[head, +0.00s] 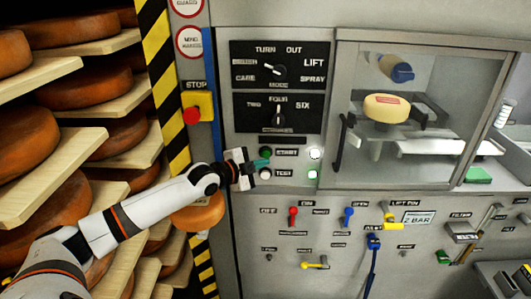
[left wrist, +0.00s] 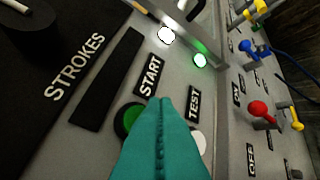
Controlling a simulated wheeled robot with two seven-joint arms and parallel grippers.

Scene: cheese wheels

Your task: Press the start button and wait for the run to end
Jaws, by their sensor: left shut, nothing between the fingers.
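The green start button (left wrist: 124,117) sits below the START label (left wrist: 150,76) on the grey panel in the left wrist view. It also shows small in the head view (head: 265,152). My left gripper (left wrist: 166,102) has its teal fingers shut together with nothing between them. The fingers cover part of the start button and part of the white test button (left wrist: 201,140) beside it. In the head view the gripper (head: 262,162) is right at these buttons. I cannot tell whether it touches or presses either one. My right gripper is in neither view.
A white lamp (head: 315,154) and a green lamp (head: 312,174) glow right of the labels. A red stop button (head: 192,116) is at left. A clear-fronted chamber (head: 340,110) holds a cheese wheel (head: 387,107). Levers (head: 293,214) line the lower panel. Cheese shelves stand far left.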

